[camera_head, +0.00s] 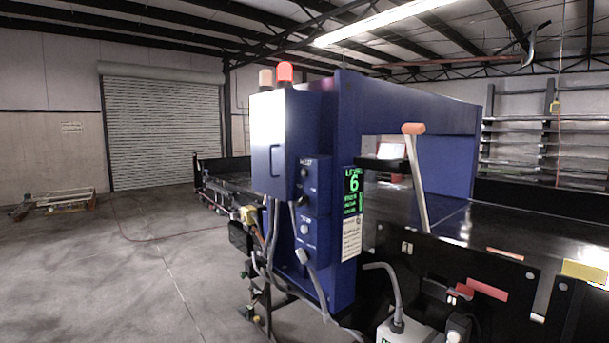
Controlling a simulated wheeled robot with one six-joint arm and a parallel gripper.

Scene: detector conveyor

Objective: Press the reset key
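The blue detector machine (341,110) stands in the middle, arching over a dark conveyor (500,240). On its near side is a control panel with a dark round knob (304,172) above and a pale round button (305,229) below. Their labels are too small to read, so I cannot tell which control is the reset key. A black display (353,193) with green text and a large 6 is right of the panel. A white label sheet (351,240) hangs under it. My gripper is not in view.
A red lamp (285,72) tops the blue cabinet. A white lever with an orange end (413,128) rises by the conveyor opening. Grey cables and a hose (310,270) hang below the panel. A grey box (404,330) sits at the bottom. The concrete floor (120,270) at left is mostly clear.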

